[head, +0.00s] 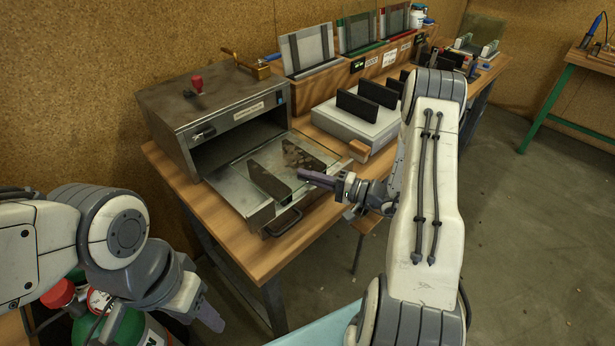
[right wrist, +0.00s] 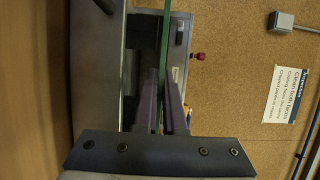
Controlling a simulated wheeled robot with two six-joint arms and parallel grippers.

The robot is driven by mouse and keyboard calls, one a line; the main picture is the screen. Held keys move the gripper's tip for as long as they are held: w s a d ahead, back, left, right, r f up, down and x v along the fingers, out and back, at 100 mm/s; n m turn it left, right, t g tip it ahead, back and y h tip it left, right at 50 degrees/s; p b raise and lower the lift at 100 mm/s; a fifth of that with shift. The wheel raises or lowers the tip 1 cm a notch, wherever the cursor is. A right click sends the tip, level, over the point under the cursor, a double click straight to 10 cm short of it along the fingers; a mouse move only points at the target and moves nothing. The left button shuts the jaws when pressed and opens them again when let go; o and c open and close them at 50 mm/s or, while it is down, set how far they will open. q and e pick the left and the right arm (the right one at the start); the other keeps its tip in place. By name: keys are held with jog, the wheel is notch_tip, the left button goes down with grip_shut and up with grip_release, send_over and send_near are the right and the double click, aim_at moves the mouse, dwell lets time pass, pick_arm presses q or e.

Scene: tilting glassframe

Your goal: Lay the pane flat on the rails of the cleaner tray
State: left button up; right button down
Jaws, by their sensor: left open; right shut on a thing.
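The cleaner tray (head: 222,180) is pulled out of its metal box, with two dark rails (head: 268,182) across it and a handle at the front. My right gripper (head: 312,177) is over the tray's right side, near the rails. In the right wrist view it (right wrist: 164,110) is shut on the pane (right wrist: 164,50), seen edge-on as a thin green strip between the fingers. My left gripper (head: 162,318) is open and empty at the lower left, away from the tray.
The cleaner box (head: 215,108) with a red knob stands behind the tray. A white block with dark uprights (head: 355,128) is to the right. Racked panes (head: 308,48) line the back. A green gas cylinder (head: 135,328) is near my left gripper.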

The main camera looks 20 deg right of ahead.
jog(key=shift+f+b, duration=0.15)
jog(key=shift+b, duration=0.15)
jog(key=c, duration=0.9)
grip_release()
jog(key=shift+f, duration=0.1)
jog(key=shift+s+d, duration=0.35)
jog(key=shift+d, duration=0.05)
jog(key=b+v, duration=0.2)
jog(key=v, duration=0.7)
jog(key=shift+s+d+b, duration=0.15)
jog(key=shift+s+b, duration=0.05)
jog(key=shift+b, duration=0.2)
